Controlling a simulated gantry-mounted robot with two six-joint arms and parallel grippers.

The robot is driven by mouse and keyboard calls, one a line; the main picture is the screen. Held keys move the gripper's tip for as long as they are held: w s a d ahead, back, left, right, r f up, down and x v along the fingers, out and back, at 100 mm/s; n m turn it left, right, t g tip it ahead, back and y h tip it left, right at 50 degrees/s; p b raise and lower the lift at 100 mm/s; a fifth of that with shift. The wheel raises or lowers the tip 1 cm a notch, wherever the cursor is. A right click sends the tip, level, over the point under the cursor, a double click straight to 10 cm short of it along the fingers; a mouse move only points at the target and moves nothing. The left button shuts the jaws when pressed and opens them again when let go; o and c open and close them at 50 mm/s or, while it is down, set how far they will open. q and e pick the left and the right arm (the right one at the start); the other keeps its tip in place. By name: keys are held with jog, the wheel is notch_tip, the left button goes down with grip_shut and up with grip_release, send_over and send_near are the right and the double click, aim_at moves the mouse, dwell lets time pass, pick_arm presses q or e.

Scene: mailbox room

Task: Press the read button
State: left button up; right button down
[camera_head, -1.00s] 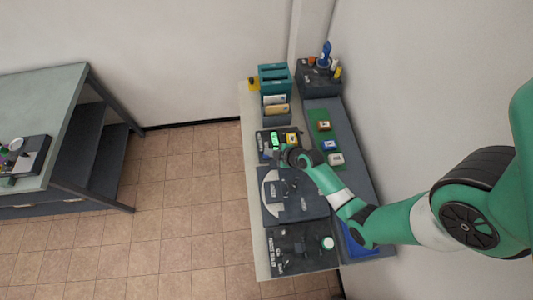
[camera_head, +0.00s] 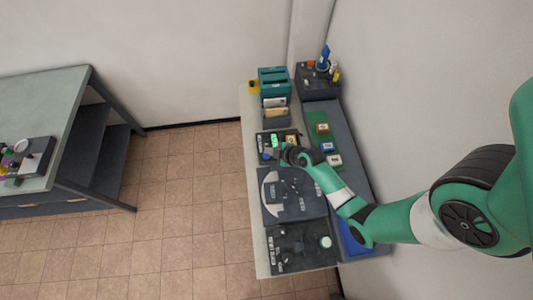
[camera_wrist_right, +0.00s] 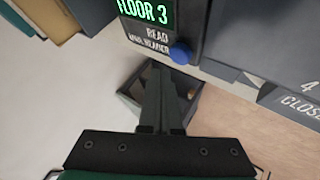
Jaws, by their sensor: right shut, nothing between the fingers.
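The mail reader (camera_head: 263,141) is a dark panel on the bench with a lit green display (camera_head: 274,141). In the right wrist view the display (camera_wrist_right: 146,13) reads "FLOOR 3". The blue read button (camera_wrist_right: 181,53) is a round knob beside the "READ" label. My right gripper (camera_head: 284,154) is over the reader's near right part. In its wrist view the gripper (camera_wrist_right: 161,68) is shut and empty, its fingertips just below and left of the button. I cannot tell the depth gap, but they appear apart. My left gripper is not in view.
A teal sorter (camera_head: 274,76) and letter slots (camera_head: 274,108) stand behind the reader. A dark panel with a pale dial (camera_head: 269,192) lies in front. A green strip (camera_head: 320,118) with several small blocks is on the right. Another table (camera_head: 50,105) stands far left across open floor.

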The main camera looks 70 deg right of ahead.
aim_at(269, 157)
notch_tip(269, 157, up, 4)
jog(key=p, duration=0.3)
dwell(0.7)
